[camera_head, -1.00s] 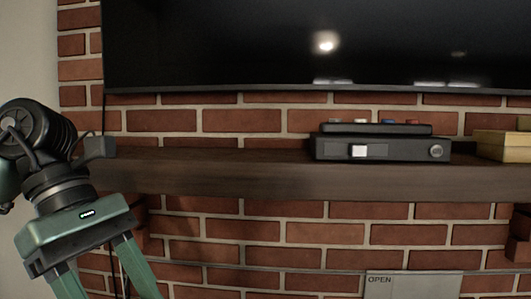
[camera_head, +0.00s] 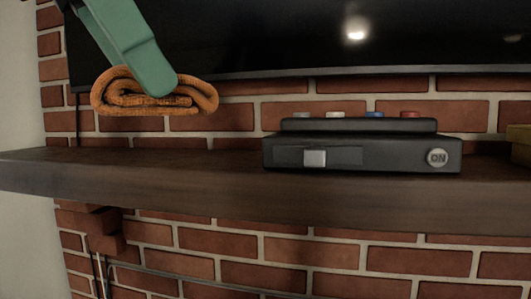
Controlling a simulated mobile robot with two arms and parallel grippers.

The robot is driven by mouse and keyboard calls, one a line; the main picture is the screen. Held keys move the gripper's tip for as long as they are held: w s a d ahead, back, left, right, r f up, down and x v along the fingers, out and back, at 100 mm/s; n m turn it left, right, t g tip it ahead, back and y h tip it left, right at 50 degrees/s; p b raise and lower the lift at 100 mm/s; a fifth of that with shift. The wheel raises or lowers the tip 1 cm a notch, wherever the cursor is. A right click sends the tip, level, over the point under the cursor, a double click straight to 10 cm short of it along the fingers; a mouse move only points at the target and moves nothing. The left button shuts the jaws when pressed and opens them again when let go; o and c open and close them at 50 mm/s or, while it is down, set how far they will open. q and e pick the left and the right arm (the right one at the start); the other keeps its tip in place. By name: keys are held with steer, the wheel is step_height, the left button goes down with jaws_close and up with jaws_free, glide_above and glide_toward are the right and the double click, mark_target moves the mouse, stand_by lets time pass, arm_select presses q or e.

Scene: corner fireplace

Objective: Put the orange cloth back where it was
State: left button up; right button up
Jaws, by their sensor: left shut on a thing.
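The orange cloth (camera_head: 112,98), folded into a flat roll, hangs in the air above the left part of the dark wooden mantel shelf (camera_head: 60,174). My left gripper (camera_head: 155,85) comes in from the top left and is shut on the cloth. One green finger shows in front of the cloth; the other is hidden. There is a clear gap between the cloth and the shelf top. My right gripper is not in view.
A black box (camera_head: 385,157) with a white switch, an ON button and coloured knobs stands on the shelf, right of the cloth. A yellowish box (camera_head: 519,140) is at the right edge. A black TV screen (camera_head: 270,35) hangs behind. The shelf's left part is bare.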

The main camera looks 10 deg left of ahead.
arm_select(q)
steer(key=shift+w+a+r, duration=0.1)
steer(key=shift+w, duration=0.75)
steer(key=shift+w+a+r+p, duration=0.1)
steer(key=shift+w+a+p, duration=0.25)
steer(key=shift+a, duration=0.25)
steer(key=w+p, duration=0.1)
steer(key=w, duration=0.4)
steer(key=w+f+p, duration=0.1)
steer(key=w+p, duration=0.1)
steer(key=w, duration=0.3)
steer(key=w+f+p, duration=0.1)
steer(key=w+p, duration=0.1)
steer(key=w, duration=0.2)
steer(key=shift+w+a, duration=0.25)
steer(key=shift+w, duration=0.15)
steer(key=shift+d+f+p, duration=0.1)
steer(key=shift+f+p, duration=0.35)
steer(key=shift+f, duration=1.45)
steer(key=shift+w+f+p, duration=0.15)
steer(key=shift+f+p, duration=0.35)
steer(key=shift+p, duration=0.1)
steer(key=shift+f, duration=0.2)
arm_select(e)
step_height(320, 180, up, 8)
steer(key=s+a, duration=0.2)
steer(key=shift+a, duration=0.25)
arm_select(q)
steer(key=shift+f, duration=0.1)
